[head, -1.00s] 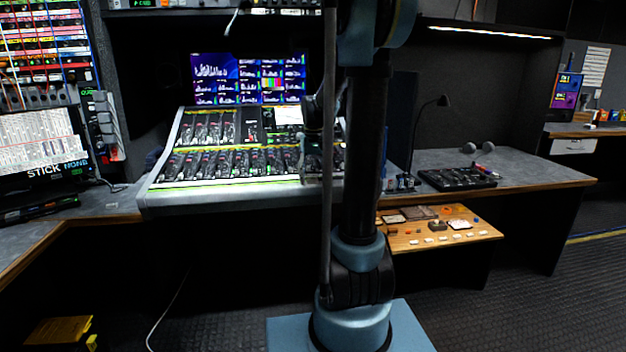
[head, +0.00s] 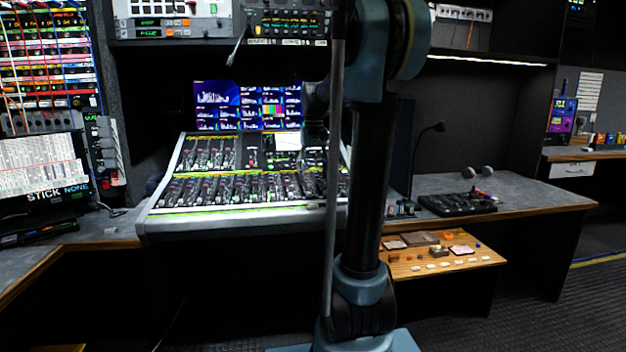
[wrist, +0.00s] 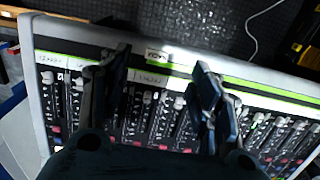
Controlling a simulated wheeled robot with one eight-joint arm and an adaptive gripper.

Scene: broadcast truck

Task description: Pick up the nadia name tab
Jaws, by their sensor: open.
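In the wrist view my gripper (wrist: 160,62) is open above the front edge of the mixing console (wrist: 75,36). A small pale tab (wrist: 158,56) with dark lettering lies on the green strip between its fingertips. I cannot read it surely as nadia. Other pale labels sit along the strip, one at the left (wrist: 45,59) and one between the fingers, nearer the faders (wrist: 150,78). No tab is held. In the head view the console (head: 240,215) stands below lit screens, its tabs too small to read. My upright arm hides its right part, and my gripper is not clear there.
A side desk (head: 535,193) with a black control panel (head: 458,203) stands right. Below it is a wooden shelf (head: 400,270) with small items. Dark floor with a cable lies beyond the console edge in the wrist view.

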